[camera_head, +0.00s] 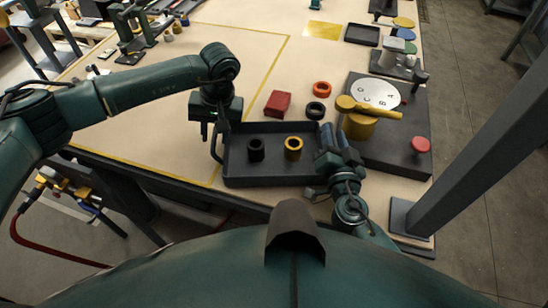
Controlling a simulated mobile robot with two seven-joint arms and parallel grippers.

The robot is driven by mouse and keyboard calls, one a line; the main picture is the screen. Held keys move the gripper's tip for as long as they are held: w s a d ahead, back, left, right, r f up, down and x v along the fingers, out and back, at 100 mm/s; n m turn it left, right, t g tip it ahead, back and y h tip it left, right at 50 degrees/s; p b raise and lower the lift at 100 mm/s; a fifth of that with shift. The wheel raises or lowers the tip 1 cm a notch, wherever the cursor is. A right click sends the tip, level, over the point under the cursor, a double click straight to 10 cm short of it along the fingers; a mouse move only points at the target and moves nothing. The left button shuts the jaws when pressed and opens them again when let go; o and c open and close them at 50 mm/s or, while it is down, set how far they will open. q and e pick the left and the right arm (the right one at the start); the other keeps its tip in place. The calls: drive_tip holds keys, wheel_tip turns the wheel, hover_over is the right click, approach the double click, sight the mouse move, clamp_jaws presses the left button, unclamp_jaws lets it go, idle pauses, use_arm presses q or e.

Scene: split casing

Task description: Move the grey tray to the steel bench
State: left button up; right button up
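The dark grey tray (240,176) lies on a beige-topped bench (170,110) near its front edge. A black ring (256,149) and a yellow ring (293,148) stand in it. My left gripper (218,130) points down at the tray's left handle (214,150). My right gripper (328,150) is at the tray's right side and hides the handle there. The fingers of both grippers are too small and covered to tell whether they are shut on the handles. I cannot identify a steel bench in this view.
A red block (278,104), an orange ring (322,88) and a black ring (316,110) lie behind the tray. A dark fixture plate (395,145) with a lettered white disc (376,94) and yellow arm stands close right. A grey post (480,150) rises at the right.

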drive_tip(key=shift+s, duration=0.2)
drive_tip(key=s, duration=0.7)
drive_tip(key=s+d, duration=0.1)
drive_tip(key=s, duration=0.3)
drive_tip(key=shift+s, duration=0.35)
use_arm(q)
drive_tip(key=v, duration=1.2)
